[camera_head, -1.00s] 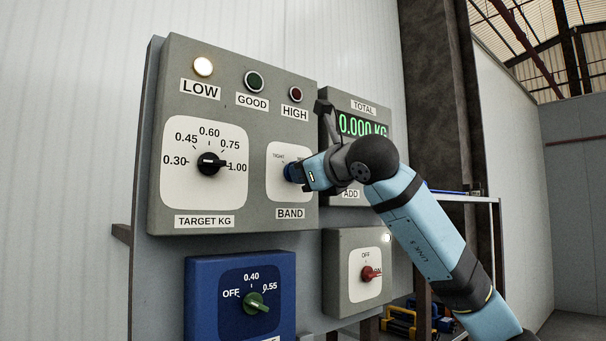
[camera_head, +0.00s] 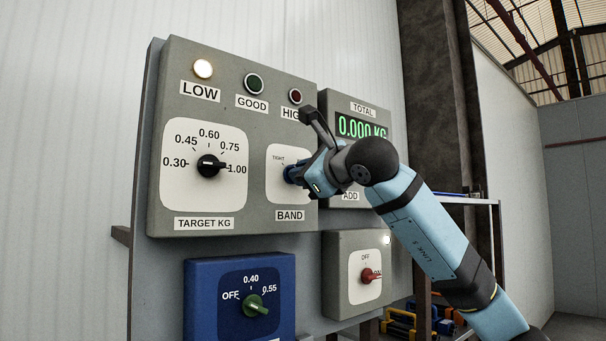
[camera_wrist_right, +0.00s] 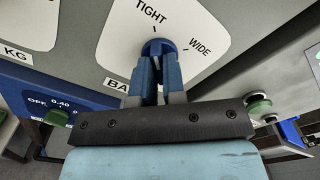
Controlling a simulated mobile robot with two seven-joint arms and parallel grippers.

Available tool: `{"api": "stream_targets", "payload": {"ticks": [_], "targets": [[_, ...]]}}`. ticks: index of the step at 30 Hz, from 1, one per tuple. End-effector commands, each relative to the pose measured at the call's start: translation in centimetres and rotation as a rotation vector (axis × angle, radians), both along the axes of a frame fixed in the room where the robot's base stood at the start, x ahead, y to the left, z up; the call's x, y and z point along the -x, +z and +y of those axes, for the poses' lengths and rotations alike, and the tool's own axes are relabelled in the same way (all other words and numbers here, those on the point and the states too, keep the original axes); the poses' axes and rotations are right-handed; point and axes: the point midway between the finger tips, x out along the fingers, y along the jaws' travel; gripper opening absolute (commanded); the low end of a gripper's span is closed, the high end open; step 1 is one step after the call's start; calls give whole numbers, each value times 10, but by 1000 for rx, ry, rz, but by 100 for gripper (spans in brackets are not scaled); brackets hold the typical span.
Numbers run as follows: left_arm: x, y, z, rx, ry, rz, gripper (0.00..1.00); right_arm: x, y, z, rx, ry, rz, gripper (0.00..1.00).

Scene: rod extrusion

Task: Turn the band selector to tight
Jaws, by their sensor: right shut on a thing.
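The band selector (camera_head: 288,174) is a blue knob on a white plate above the BAND label, on the grey panel. In the right wrist view the knob (camera_wrist_right: 157,46) sits below the TIGHT mark and left of the WIDE mark. My right gripper (camera_wrist_right: 158,64) has its two blue fingers closed on the knob. In the head view the right gripper (camera_head: 297,174) covers most of the knob and the WIDE side of the plate. I cannot tell which mark the knob points at. My left gripper is not in view.
The TARGET KG dial (camera_head: 210,166) is left of the band plate, pointing near 1.00. The LOW lamp (camera_head: 203,69) is lit; GOOD and HIGH are dark. The TOTAL display (camera_head: 362,128) reads 0.000 KG behind my wrist. A blue box (camera_head: 205,300) with a green knob and a red switch (camera_head: 370,275) are below.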

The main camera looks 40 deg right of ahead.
Motion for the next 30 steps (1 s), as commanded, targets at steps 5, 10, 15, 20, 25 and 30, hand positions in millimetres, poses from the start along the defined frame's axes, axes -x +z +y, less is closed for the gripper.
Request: {"api": "stream_targets", "payload": {"ticks": [5,10,15,20,25,30], "targets": [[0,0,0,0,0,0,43,0,0,0,2,0,0,0],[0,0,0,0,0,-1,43,0,0,0,1,0,0,36],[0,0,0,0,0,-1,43,0,0,0,0,0,0,36],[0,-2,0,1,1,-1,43,8,0,-1,0,0,-1,36],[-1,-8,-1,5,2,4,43,37,-2,-3,2,-1,-4,36],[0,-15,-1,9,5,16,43,78,-1,-6,2,-1,-4,36]]}}
